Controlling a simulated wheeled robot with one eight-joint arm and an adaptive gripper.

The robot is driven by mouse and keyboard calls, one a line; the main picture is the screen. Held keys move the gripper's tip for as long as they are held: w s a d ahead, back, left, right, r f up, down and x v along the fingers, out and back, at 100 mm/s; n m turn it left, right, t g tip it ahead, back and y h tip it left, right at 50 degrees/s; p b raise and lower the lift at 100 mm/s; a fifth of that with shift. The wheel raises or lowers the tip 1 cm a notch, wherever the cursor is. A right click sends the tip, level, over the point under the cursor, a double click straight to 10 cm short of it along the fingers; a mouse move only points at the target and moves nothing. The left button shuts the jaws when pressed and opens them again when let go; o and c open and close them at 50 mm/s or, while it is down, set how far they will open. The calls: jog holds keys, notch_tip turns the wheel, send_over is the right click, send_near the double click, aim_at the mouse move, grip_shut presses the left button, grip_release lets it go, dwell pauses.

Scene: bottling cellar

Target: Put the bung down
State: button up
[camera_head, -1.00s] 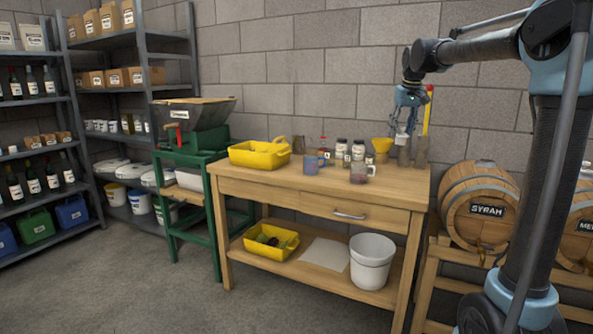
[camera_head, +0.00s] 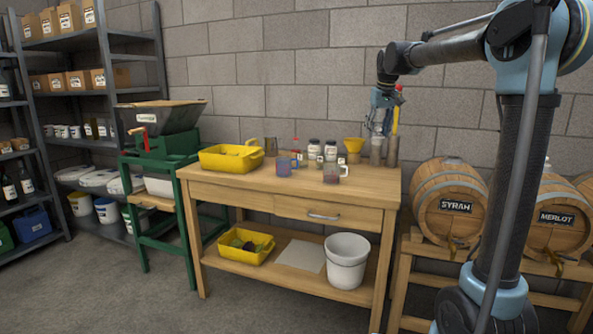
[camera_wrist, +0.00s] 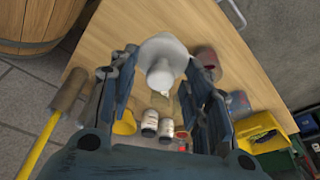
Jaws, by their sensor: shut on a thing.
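My gripper (camera_head: 379,118) hangs above the right back part of the wooden bench (camera_head: 225,180). In the wrist view, my gripper (camera_wrist: 164,65) is shut on a pale, rounded bung (camera_wrist: 160,55), which sits between its two fingers. Bare wood of the bench top (camera_wrist: 110,35) shows below and beside it. The bung is too small to make out clearly in the head view.
A yellow tub (camera_head: 228,160) is at the bench's left. Barrels (camera_head: 450,203) rest at the right. The front right bench top is clear.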

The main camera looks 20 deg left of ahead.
jog(key=shift+n, duration=0.5)
jog(key=shift+s+d+f+x, duration=0.3)
jog(key=shift+s+x, duration=0.35)
jog(key=shift+x, duration=2.4)
jog(key=shift+s+d+f+x, duration=0.1)
jog(key=shift+s+d+x, duration=0.45)
jog(key=shift+x, duration=2.55)
jog(key=shift+s+d+f+x, duration=0.2)
jog(key=shift+s+x, duration=0.55)
jog(key=shift+x, duration=2.3)
jog(key=o, duration=1.2)
jog(key=shift+c, duration=0.2)
